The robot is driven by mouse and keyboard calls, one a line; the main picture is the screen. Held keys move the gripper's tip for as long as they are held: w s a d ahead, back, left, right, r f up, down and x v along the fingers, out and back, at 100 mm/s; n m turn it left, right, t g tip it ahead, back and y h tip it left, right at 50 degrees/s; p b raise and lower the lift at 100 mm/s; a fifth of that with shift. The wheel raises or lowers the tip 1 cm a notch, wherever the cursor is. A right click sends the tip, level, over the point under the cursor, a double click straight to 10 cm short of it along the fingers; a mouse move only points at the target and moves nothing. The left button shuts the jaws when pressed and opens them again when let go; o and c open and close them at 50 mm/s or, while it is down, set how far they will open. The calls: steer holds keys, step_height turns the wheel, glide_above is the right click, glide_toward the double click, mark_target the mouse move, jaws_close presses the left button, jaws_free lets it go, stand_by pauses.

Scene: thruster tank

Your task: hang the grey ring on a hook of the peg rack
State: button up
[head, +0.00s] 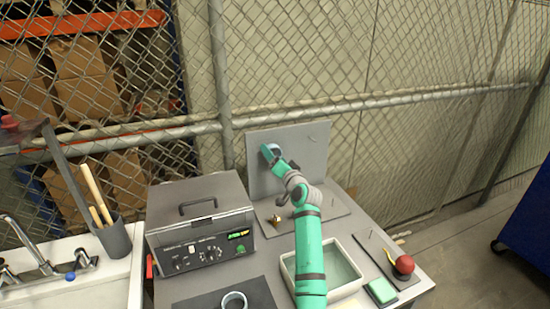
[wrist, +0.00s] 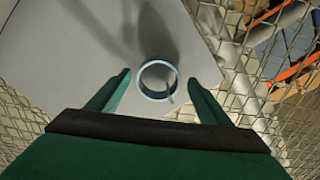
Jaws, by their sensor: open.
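The peg rack is an upright grey board (head: 318,160) on a flat base, and its bare board fills much of the wrist view (wrist: 60,50). A short hook (head: 312,138) sticks out at its upper right. A grey ring (wrist: 158,62) is at the board between my fingertips, with a thin hook (wrist: 170,97) showing at its lower right, seemingly through it. Their exact contact is hard to tell. My gripper (wrist: 159,78) is open, with a finger apart from the ring on each side. In the head view my gripper (head: 272,153) is at the board's left part, partly covering the ring.
A second ring (head: 234,300) lies on a dark mat at the front. A grey machine (head: 200,220) stands left of the rack. A pale tray (head: 345,262), a green sponge (head: 381,291) and a red ball (head: 404,264) are to the right. Chain-link fence stands behind.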

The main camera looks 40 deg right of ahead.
steer(key=v, duration=1)
steer(key=shift+s, duration=0.4)
